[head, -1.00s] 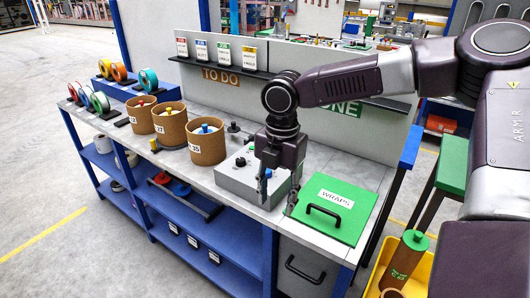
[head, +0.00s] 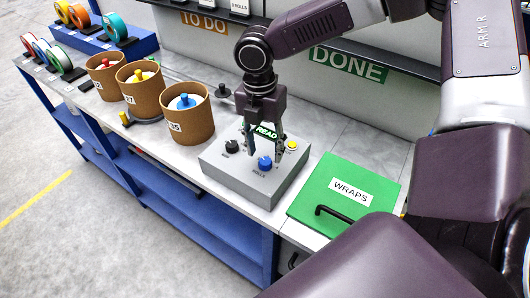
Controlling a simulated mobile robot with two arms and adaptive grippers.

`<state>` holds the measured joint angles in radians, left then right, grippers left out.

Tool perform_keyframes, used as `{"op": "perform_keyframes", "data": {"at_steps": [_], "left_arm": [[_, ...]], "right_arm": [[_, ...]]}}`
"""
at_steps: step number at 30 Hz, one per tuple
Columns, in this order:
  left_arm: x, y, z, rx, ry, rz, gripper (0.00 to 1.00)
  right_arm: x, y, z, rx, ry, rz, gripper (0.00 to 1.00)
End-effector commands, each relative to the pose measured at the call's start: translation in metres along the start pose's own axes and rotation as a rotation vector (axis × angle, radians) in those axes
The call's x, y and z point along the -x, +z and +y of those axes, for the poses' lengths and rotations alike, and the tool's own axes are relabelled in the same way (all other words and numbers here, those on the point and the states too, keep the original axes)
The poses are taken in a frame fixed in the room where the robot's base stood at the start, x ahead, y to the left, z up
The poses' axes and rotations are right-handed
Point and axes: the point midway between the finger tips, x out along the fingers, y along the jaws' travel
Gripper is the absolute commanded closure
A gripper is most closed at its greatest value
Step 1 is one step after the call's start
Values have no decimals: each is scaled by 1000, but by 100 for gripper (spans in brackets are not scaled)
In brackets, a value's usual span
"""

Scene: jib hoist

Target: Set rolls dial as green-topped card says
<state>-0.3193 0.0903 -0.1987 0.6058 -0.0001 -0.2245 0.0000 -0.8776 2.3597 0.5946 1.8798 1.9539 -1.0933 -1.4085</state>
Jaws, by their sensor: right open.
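The blue rolls dial (head: 265,163) sits on the front of the grey control box (head: 235,172), with the label ROLLS below it. Its setting is too small to read. My right gripper (head: 265,150) points down over the box with its fingers apart, just above and behind the blue dial, holding nothing. I cannot tell whether a fingertip touches the dial. The gripper partly covers a green lit display reading "READ". Cards (head: 238,7) stand on the ledge at the top edge; their coloured tops are cut off and their writing is not legible. My left gripper is out of view.
The box also has a black dial (head: 231,146) and a yellow button (head: 291,145). Brown tubs (head: 188,125) stand left of it. A green WRAPS lid (head: 345,205) lies to the right. A back panel with TO DO and DONE signs rises behind.

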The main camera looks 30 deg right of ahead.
Motion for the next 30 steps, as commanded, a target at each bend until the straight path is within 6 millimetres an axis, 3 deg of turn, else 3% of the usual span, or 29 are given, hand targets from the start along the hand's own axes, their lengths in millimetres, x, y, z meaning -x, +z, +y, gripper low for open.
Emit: {"op": "perform_keyframes", "data": {"at_steps": [5, 12, 17, 28, 30], "left_arm": [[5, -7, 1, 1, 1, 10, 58], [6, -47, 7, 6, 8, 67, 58], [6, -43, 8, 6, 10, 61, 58], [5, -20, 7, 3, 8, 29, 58], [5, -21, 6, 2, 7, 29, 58]], "right_arm": [[-24, 0, -1, 1, -2, 0, 57], [-35, 0, 0, 0, 2, 0, 57], [-35, 0, 0, 0, 2, -1, 57], [-35, 0, 0, 0, 2, 0, 97], [-35, 0, 0, 0, 2, 0, 99]]}}
